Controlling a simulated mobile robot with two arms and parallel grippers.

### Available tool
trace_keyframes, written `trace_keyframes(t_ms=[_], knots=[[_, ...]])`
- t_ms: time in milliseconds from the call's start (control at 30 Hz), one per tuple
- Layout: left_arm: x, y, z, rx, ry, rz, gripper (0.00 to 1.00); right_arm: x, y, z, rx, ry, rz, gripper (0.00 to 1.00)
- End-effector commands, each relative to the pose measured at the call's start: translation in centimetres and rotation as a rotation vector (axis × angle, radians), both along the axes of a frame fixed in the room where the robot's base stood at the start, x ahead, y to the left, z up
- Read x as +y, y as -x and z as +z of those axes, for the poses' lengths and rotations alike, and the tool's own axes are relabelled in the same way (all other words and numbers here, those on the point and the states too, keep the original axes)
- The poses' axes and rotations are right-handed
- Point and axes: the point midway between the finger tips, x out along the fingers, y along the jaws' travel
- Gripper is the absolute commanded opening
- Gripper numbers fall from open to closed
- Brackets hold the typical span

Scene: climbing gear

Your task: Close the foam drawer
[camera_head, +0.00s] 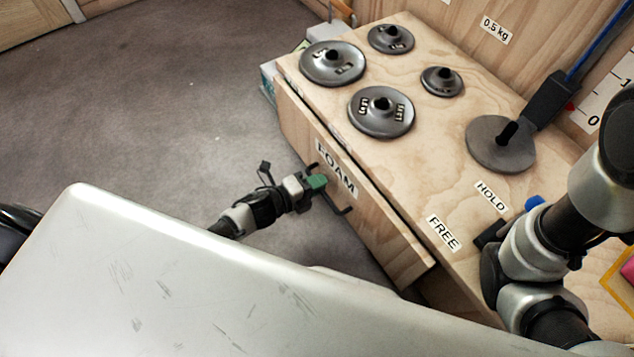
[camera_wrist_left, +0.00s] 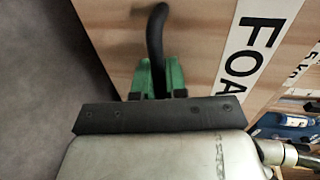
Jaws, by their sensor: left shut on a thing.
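The foam drawer (camera_head: 375,213) is a wooden front labelled FOAM in the side of the wooden bench. It stands slightly out, with a dark gap along its top edge. Its dark bar handle (camera_head: 341,208) sticks out from the front. My left gripper (camera_head: 318,182) has green fingertips and is shut on the handle. In the left wrist view, the green fingers (camera_wrist_left: 160,78) are on either side of the dark curved handle (camera_wrist_left: 156,35), beside the FOAM label. My right arm shows at the right of the head view, but I cannot make out its fingers.
The wooden bench top (camera_head: 430,120) holds several grey weights, such as this one (camera_head: 381,112), and a grey disc (camera_head: 500,145) with a dark post. HOLD and FREE labels lie near my right arm. Grey carpet (camera_head: 150,110) is clear at left.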

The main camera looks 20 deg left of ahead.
Motion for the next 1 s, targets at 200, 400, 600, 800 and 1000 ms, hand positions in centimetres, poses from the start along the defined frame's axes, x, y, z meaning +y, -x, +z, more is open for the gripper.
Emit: trace_keyframes(t_ms=[200, 400, 600, 800, 1000], knots=[[-1.1, -1.6, -0.1, -0.003, 0.001, 0.0, 0.0, 0.0, 0.0, -0.4, 0.0, 0.0, 0.0, 0.36], [-2.6, -3.5, -0.1, 0.001, -0.001, 0.002, 0.0, 0.0, 0.0, -0.7, 0.001, 0.0, 0.0, 0.36], [-2.7, -3.6, 0.0, 0.0, -0.001, 0.003, 0.0, 0.0, 0.0, -0.6, 0.001, 0.0, 0.0, 0.36], [-2.8, -3.7, 0.0, -0.001, 0.0, 0.003, 0.31, 0.0, 0.0, -0.6, 0.001, 0.0, 0.0, 0.36], [-2.7, -3.6, 0.0, 0.0, 0.0, 0.001, 0.37, 0.0, -0.1, -0.6, 0.002, 0.0, 0.0, 0.36]])
